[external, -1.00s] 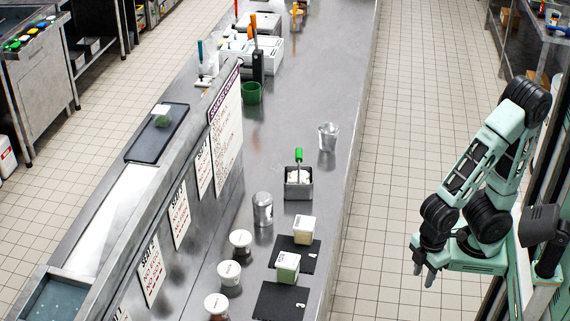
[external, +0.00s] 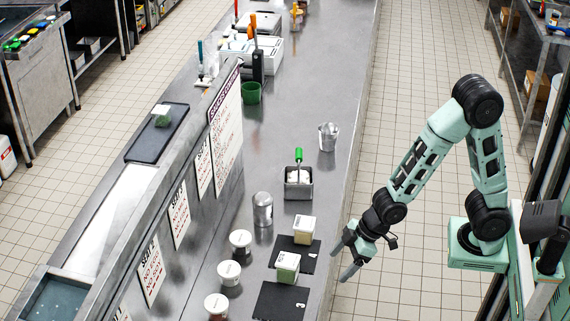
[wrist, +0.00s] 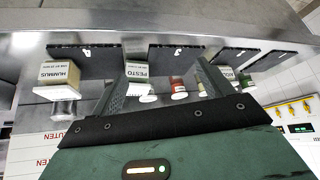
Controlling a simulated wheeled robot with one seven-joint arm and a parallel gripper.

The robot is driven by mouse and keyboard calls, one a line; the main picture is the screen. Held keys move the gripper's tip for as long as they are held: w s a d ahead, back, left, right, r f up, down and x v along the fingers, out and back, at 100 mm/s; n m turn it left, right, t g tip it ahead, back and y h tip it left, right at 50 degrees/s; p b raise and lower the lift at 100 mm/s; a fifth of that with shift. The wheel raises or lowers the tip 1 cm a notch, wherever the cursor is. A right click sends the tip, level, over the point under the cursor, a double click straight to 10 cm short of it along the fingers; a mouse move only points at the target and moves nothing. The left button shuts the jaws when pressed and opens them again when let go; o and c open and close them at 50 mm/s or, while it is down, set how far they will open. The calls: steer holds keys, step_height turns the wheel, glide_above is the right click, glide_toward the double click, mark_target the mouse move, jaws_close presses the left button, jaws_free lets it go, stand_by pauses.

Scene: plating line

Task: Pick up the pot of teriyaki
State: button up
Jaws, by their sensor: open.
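No label reading teriyaki is legible. White-lidded round pots (external: 229,272) with dark or reddish contents stand in a row on the steel counter; the other two are the farther one (external: 240,241) and the nearer one (external: 216,305). In the wrist view a red-sided pot (wrist: 179,88) shows between my fingers, beyond a tub labelled PESTO (wrist: 137,72). A tub labelled HUMMUS (wrist: 60,75) is at left and a partly hidden tub (wrist: 228,75) at right. My gripper (external: 346,257) is open and empty, over the counter's right edge, apart from every pot.
Square tubs, one pale (external: 304,230) and one green (external: 288,267), stand on black mats (external: 312,258) between my gripper and the round pots. A steel shaker (external: 263,210) and a green-handled caddy (external: 298,190) stand farther back. A sign-bearing steel divider (external: 180,210) runs behind the pots.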

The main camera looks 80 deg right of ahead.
steer(key=w+d+m+t, duration=0.1)
steer(key=w+d+t, duration=0.2)
steer(key=w+d, duration=0.45)
steer(key=m+t+p, duration=0.1)
steer(key=t, duration=0.3)
glide_toward(242, 237)
steer(key=p+x, duration=0.2)
steer(key=x, duration=0.1)
steer(key=p+x, duration=0.1)
steer(key=x, duration=0.1)
steer(key=shift+d+f, duration=0.1)
steer(key=shift+d, duration=0.15)
steer(key=shift+p+x, duration=1.25)
steer(key=shift+x, duration=1.55)
steer(key=shift+a, duration=0.2)
steer(key=shift+c, duration=0.3)
steer(key=c, duration=0.9)
